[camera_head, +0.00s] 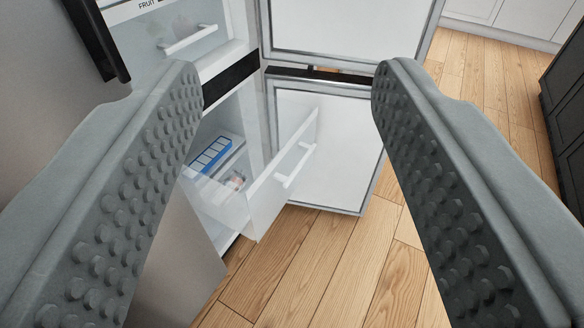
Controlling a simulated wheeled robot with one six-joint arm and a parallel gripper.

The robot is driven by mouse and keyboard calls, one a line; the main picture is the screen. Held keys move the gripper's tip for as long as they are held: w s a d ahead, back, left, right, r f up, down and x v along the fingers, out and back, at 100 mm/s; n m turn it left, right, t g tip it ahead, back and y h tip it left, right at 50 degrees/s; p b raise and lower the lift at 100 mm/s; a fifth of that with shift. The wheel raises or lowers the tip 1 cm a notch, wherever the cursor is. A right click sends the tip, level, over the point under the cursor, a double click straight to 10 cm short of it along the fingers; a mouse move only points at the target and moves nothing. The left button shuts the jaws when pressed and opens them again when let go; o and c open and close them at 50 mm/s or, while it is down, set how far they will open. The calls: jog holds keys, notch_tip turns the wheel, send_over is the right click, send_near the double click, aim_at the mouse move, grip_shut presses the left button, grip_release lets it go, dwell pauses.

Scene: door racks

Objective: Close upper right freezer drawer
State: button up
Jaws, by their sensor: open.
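The freezer drawer (279,188) with a clear front and a white bar handle (294,165) is pulled out of the freezer compartment, below the black divider. A blue and white box (211,154) and a small item (236,181) lie inside it. My gripper (288,85) is open and empty. Its two grey studded fingers stand wide apart at left and right, with the drawer seen between them and farther off. The left finger covers part of the fridge and the drawer's left side.
The lower door (335,140) stands open behind the drawer, and the upper door (345,30) is open above it. A fruit drawer (190,40) sits in the fridge above. Wooden floor (325,265) is clear in front; a dark cabinet (567,110) stands at right.

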jog(key=shift+m+g, duration=0.4)
jog(key=shift+g, duration=0.4)
jog(key=w, duration=0.2)
jog(key=w+f, duration=0.2)
jog(key=w, duration=0.1)
jog(key=shift+w+d+f, duration=0.25)
jog(key=shift+w+d, duration=0.1)
jog(key=shift+d, duration=0.05)
grip_shut()
jog(key=w+d+f+m+g, duration=0.2)
jog(key=w+d+f+g, duration=0.15)
jog(key=w+f, duration=0.85)
jog(key=m+g+y, duration=0.2)
jog(key=g+y, duration=0.1)
jog(key=g, duration=0.3)
send_near(295, 146)
notch_tip(295, 146, down, 4)
jog(key=d, duration=0.2)
jog(key=shift+w+a+r+t, duration=0.15)
jog(key=shift+w+a, duration=0.1)
jog(key=shift+a, duration=0.25)
jog(key=shift+w+a+r+t, duration=0.1)
jog(key=shift+w+a, duration=0.15)
jog(key=shift+a, duration=0.25)
jog(key=shift+w+a, duration=0.45)
jog(key=shift+a, duration=0.25)
